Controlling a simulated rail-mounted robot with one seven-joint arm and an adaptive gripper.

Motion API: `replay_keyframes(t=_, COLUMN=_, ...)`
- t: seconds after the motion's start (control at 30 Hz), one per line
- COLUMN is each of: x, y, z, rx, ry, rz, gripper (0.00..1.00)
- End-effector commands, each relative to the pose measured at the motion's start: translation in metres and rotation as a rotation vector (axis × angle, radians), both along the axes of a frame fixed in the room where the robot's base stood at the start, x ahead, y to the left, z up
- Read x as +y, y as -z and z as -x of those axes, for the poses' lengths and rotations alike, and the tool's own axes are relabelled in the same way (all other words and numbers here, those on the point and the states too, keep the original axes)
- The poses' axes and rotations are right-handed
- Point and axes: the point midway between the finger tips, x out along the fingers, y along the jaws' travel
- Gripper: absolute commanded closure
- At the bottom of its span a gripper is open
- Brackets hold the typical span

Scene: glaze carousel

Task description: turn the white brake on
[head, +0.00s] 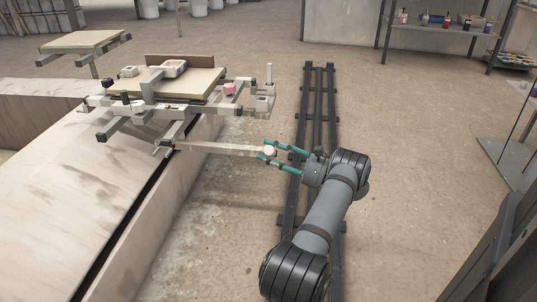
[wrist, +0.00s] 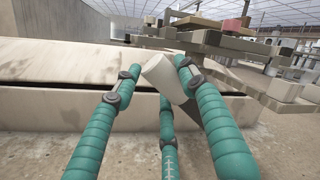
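A white cylindrical knob (head: 269,151) sits at the end of a long pale bar (head: 222,149) that sticks out to the right from under the carousel frame. No label shows whether this is the white brake. My gripper (head: 262,150) has teal fingers and reaches left to the knob. In the wrist view the white knob (wrist: 162,76) lies between and just beyond the spread fingertips of my gripper (wrist: 160,80). A gap shows between the left finger and the knob. The right finger overlaps the knob in the picture, so contact there is unclear.
The carousel frame (head: 170,111) carries a board (head: 200,84) with a pale tub (head: 174,68), and a pink block (head: 229,88) sits on its right arm. A long pale bench (head: 75,180) runs below. Dark floor rails (head: 306,120) lie right. A shelf (head: 440,28) stands at the back.

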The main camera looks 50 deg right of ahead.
Motion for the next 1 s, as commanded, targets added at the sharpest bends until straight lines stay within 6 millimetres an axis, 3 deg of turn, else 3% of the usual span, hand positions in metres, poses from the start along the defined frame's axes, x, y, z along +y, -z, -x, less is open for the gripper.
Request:
replay_keyframes(t=0.23, x=0.000, y=-0.001, z=0.000, rx=-0.001, ry=0.001, rz=-0.004, gripper=0.44)
replay_keyframes(t=0.57, x=-0.002, y=0.000, z=0.003, rx=-0.001, ry=0.004, rz=-0.007, gripper=0.44)
replay_keyframes(t=0.73, x=-0.012, y=0.004, z=0.025, rx=-0.002, ry=0.006, rz=-0.007, gripper=0.44)
replay_keyframes(t=1.0, x=-0.033, y=0.016, z=0.077, rx=-0.001, ry=0.006, rz=-0.006, gripper=0.44)
